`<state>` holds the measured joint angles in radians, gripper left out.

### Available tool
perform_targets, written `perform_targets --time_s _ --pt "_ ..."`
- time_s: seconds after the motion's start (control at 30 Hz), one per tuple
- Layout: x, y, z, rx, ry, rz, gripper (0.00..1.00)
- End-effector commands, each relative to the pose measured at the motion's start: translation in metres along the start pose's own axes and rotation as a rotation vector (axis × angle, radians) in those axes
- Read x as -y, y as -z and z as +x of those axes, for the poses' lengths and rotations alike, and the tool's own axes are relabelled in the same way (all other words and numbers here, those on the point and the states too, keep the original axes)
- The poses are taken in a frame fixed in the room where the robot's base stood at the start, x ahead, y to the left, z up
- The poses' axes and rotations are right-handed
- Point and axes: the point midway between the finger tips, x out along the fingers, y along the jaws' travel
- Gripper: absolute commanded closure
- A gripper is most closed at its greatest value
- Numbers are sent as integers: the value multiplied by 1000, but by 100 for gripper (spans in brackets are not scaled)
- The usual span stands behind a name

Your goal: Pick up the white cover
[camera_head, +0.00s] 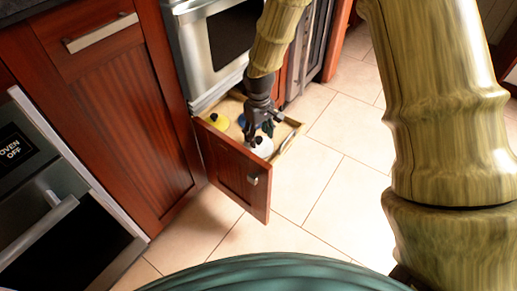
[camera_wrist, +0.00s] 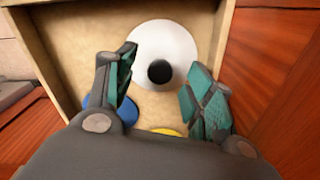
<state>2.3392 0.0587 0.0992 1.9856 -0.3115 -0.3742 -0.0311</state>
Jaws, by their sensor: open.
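The white cover (camera_wrist: 148,42) is a round white disc with a black knob (camera_wrist: 160,72) at its middle. It lies in the open wooden drawer (camera_wrist: 62,50). In the head view the white cover (camera_head: 262,147) shows partly, behind the drawer front. My gripper (camera_wrist: 158,92) is open, with its teal-padded fingers on either side of the knob in the picture; I see no contact. In the head view my gripper (camera_head: 257,134) reaches down into the drawer above the cover.
A blue round thing (camera_wrist: 118,112) and a yellow one (camera_wrist: 168,131) lie beside the cover, partly hidden by my gripper. The drawer front (camera_head: 235,175) stands out below the microwave (camera_head: 218,50). Tiled floor (camera_head: 315,190) lies clear beyond.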

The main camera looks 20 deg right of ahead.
Motion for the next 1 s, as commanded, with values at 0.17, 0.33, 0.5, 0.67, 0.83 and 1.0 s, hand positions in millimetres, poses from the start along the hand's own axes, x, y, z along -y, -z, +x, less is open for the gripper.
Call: perform_targets --time_s 0.17,0.33,0.5,0.67,0.83,1.0 --pt "0 0 24 -1 0 0 47" --pt "0 0 26 -1 0 -1 47" --pt "0 0 25 -1 0 -1 54" --pt "0 0 25 -1 0 -1 83" --pt "0 0 26 -1 0 -1 92" --pt "0 0 26 -1 0 -1 93"
